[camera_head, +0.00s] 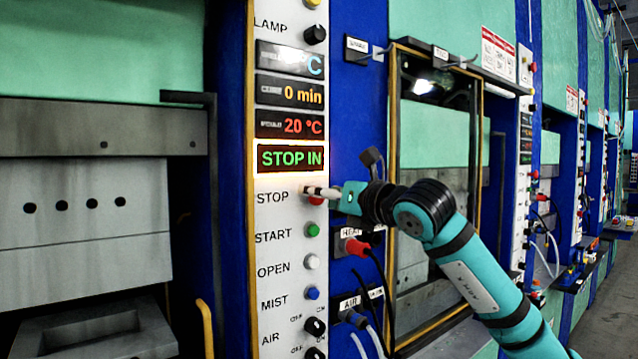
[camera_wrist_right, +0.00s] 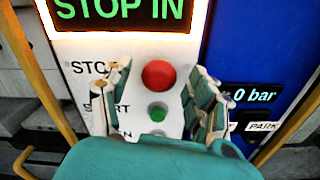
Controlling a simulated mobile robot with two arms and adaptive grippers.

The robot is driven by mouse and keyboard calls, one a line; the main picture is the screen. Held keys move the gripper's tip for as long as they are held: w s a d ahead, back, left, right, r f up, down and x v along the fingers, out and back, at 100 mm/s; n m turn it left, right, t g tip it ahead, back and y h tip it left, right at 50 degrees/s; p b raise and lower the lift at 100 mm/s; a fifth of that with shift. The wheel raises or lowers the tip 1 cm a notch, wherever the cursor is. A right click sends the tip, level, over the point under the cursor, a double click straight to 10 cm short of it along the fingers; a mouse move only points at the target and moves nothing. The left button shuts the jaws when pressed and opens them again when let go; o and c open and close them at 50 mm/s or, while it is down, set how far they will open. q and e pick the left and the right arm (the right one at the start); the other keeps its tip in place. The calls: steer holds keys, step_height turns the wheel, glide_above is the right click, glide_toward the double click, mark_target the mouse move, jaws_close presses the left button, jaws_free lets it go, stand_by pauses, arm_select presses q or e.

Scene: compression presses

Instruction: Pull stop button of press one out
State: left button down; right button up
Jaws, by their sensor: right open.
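The red stop button (camera_wrist_right: 158,74) sits on the white control panel beside the STOP label. In the head view the stop button (camera_head: 316,201) is mostly hidden behind my fingertips. My right gripper (camera_head: 312,191) reaches in from the right to the panel at the button's height. In the right wrist view the open fingers of my right gripper (camera_wrist_right: 157,70) stand on either side of the button, with a gap on each side. The lit display (camera_head: 291,159) above reads "STOP IN" in green. My left gripper is not in view.
Below are the green start button (camera_head: 313,230), white open button (camera_head: 312,262), blue mist button (camera_head: 313,293) and black air knobs (camera_head: 314,327). A red connector with a cable (camera_head: 355,247) juts out right of the panel. A yellow-framed glass door (camera_head: 393,200) stands further right.

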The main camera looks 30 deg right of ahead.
steer(key=shift+w, duration=0.75)
steer(key=shift+c, duration=0.4)
jaws_close()
